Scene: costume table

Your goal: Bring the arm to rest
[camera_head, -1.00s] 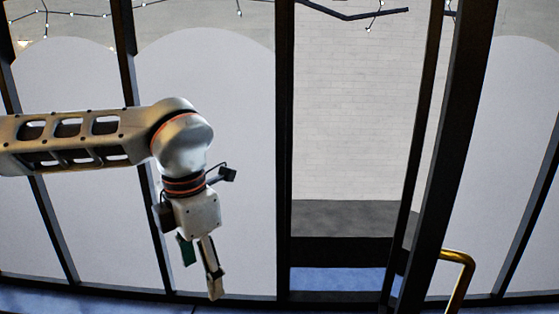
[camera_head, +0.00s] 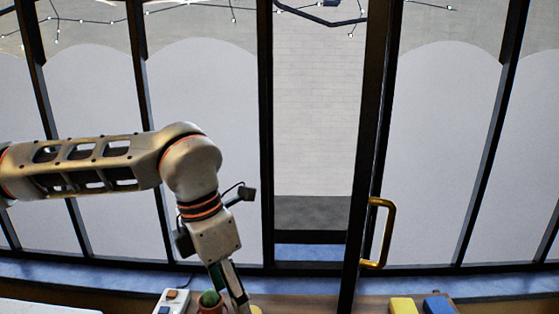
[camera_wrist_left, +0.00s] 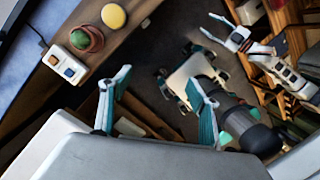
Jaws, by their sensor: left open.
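My left arm comes in from the left in the head view and bends down at the wrist. My left gripper (camera_head: 232,289) points down at the bottom of that view, in front of the shelf edge. In the left wrist view its two teal-lined fingers (camera_wrist_left: 162,97) are spread apart with nothing between them. Another pale arm with a small gripper (camera_wrist_left: 234,36) shows at the upper right of the wrist view.
A terracotta pot with a cactus (camera_head: 209,301) and a white switch box (camera_head: 172,301) stand near my left gripper. A yellow round thing (camera_wrist_left: 113,15) lies beside the pot. A yellow block (camera_head: 403,306) and a blue block (camera_head: 438,304) lie right. A brass handle (camera_head: 388,232) sticks out.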

